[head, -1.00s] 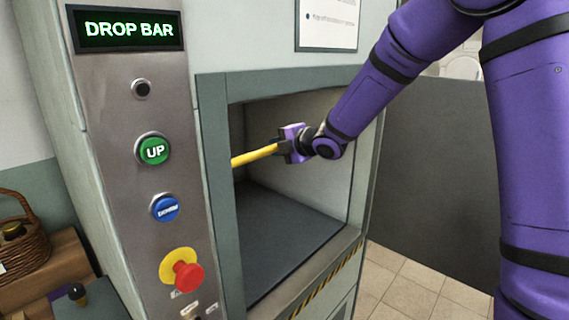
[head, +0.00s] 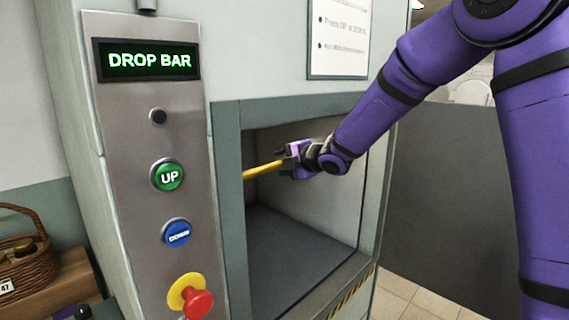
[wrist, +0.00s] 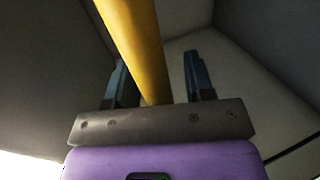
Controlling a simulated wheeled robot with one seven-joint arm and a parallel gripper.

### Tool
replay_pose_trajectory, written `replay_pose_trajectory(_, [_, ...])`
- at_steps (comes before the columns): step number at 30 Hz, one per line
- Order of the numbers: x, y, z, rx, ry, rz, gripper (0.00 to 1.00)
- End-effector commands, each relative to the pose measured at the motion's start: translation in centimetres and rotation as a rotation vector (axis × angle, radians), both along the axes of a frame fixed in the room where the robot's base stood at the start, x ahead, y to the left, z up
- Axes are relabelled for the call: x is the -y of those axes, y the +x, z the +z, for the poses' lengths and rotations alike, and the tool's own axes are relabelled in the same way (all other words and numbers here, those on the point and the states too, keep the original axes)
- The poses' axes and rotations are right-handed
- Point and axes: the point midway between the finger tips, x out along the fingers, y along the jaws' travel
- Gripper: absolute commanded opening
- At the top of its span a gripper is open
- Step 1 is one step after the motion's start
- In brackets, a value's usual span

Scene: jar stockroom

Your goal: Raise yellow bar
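The yellow bar (head: 262,170) runs from the left edge of the cabinet opening to my gripper. My gripper (head: 288,156) reaches into the upper part of the opening and is at the bar's right, visible end. In the wrist view, my gripper's dark fingers (wrist: 158,78) stand apart. The bar (wrist: 138,45) comes down between them, nearer the left finger, with a clear gap to the right finger. The bar's far end is hidden behind the opening's left frame. A green lit display (head: 148,60) reads "DROP BAR".
The steel panel left of the opening carries a green UP button (head: 168,176), a blue DOWN button (head: 177,233) and a red emergency stop (head: 194,299). The chamber floor (head: 295,255) is bare. A wicker basket (head: 30,262) stands at far left. A grey partition (head: 450,190) is at right.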

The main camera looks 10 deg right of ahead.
Motion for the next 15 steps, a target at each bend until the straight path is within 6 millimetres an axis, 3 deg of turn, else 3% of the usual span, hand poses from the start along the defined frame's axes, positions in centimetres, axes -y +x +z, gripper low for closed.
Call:
replay_pose_trajectory(8, [0.4,-0.5,0.3,0.002,-0.001,0.000,0.48])
replay_pose_trajectory(15, [2.6,-3.5,1.6,0.003,0.000,-0.003,0.48])
